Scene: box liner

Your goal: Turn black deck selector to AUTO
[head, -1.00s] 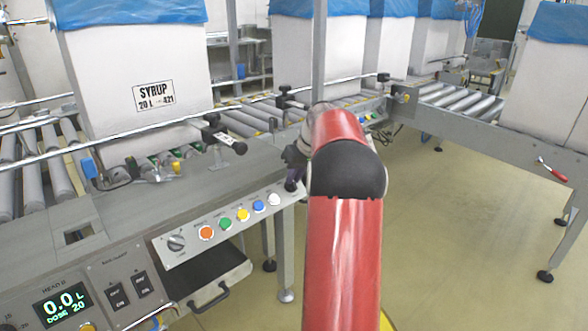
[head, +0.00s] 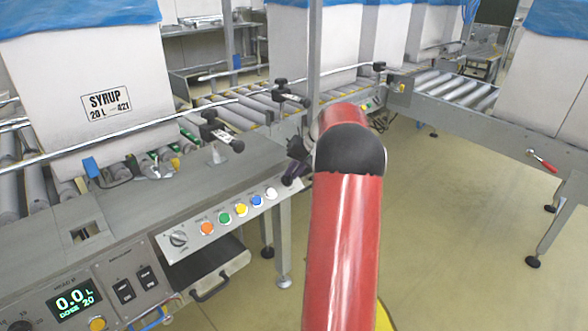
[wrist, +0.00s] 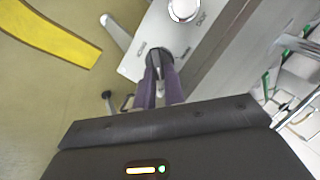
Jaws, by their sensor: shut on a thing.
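The black deck selector (wrist: 160,56) sits at the end of the light grey button panel (wrist: 135,62) in the wrist view, beside a round white button (wrist: 183,9). My gripper (wrist: 160,80) has its two purple fingers closed on the selector from either side. The fingers cover part of the knob, and the small labels around it are too blurred to read, so its setting is unclear. In the head view my gripper (head: 291,176) is at the right end of the panel, and my arm and wrist hide the selector there.
The panel also carries a row of coloured buttons, including a red-orange one (head: 207,229), and another rotary knob (head: 179,239) at its left end. A dark tray with a handle (head: 210,287) hangs below. A white syrup box (head: 95,90) stands behind.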

